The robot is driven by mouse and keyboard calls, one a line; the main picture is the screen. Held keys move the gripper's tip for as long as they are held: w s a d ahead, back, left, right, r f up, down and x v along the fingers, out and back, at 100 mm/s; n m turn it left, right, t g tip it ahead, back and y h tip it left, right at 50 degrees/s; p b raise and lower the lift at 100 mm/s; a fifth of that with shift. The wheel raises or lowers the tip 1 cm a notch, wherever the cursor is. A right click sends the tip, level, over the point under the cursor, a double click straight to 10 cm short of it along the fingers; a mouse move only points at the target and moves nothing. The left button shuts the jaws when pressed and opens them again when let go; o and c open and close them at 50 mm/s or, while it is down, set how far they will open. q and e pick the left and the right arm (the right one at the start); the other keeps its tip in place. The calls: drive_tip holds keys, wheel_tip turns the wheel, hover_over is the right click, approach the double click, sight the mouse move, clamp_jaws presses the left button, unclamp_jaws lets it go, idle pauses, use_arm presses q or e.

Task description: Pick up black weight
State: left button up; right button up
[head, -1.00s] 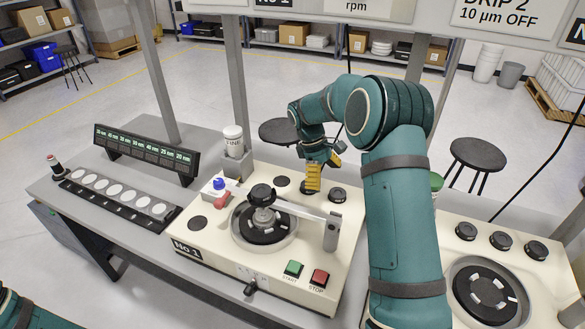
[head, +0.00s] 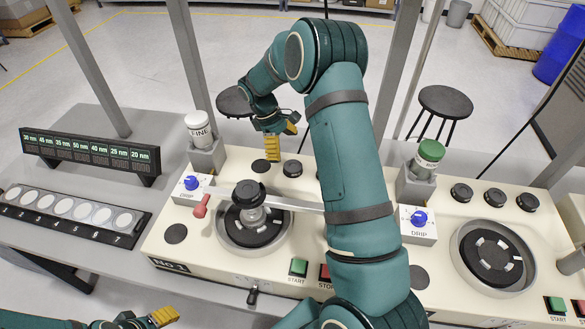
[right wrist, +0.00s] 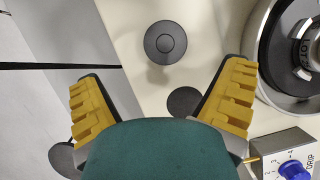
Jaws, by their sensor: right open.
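A black weight (head: 292,168), round with a raised knob, sits on the back edge of the cream machine No. 1. It also shows in the right wrist view (right wrist: 165,43), upright on the cream top, ahead of and between my fingers. A flat dark disc (head: 261,166) lies to its left; it shows in the wrist view too (right wrist: 185,102). My right gripper (head: 271,146) is open and empty, above and close to the disc and weight, with yellow fingers spread wide (right wrist: 162,80). My left gripper (head: 155,318) is at the bottom edge, partly cut off; its opening is unclear.
A polishing plate (head: 248,228) with a black-knobbed holder and an arm with red handle (head: 202,206) stands in front. A FINE bottle (head: 201,130) and a blue DRIP knob (head: 191,181) are left. More black weights (head: 500,194) sit on the right machine.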

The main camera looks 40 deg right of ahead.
sight(293, 166)
drive_tip(key=shift+x, duration=0.85)
drive_tip(key=x, duration=0.4)
drive_tip(key=shift+s+a+f, duration=0.2)
drive_tip(key=shift+s, duration=0.3)
drive_tip(key=shift+s+d+f, duration=0.1)
drive_tip(key=shift+f, duration=0.25)
drive_tip(key=c, duration=1.3)
